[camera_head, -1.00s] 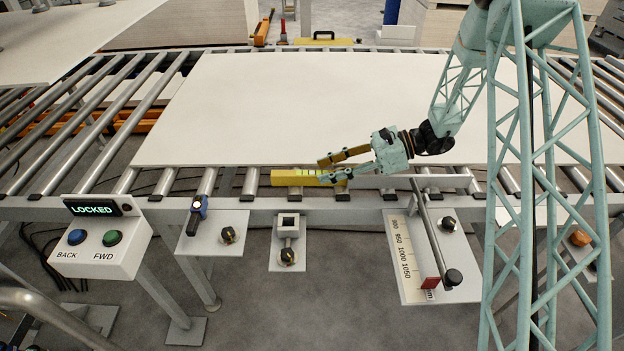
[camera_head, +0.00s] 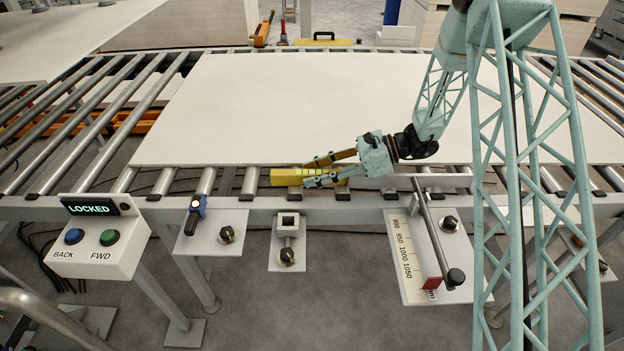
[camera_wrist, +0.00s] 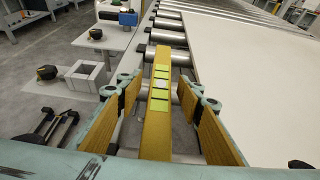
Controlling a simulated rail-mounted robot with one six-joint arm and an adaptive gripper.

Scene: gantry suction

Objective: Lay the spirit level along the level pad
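The spirit level (camera_head: 284,178) is a yellow bar lying flat along the near frame of the roller conveyor, in front of the big pale board. In the wrist view the level (camera_wrist: 152,138) runs up the middle, with pale green patches on its upper face. My gripper (camera_head: 307,173) is open, with its fingers around the level. In the wrist view the fingers stand either side of it, with a visible gap on both sides. The fingers hide part of the level in the head view. I cannot make out a separate level pad for certain.
The pale board (camera_head: 300,110) covers the rollers just behind the level. In front are a control box (camera_head: 98,245) reading LOCKED, a blue-black device (camera_head: 196,208), a square socket (camera_head: 288,222) and a scale plate (camera_head: 410,260) with a bar. A yellow item with a black handle (camera_head: 324,35) lies at the back.

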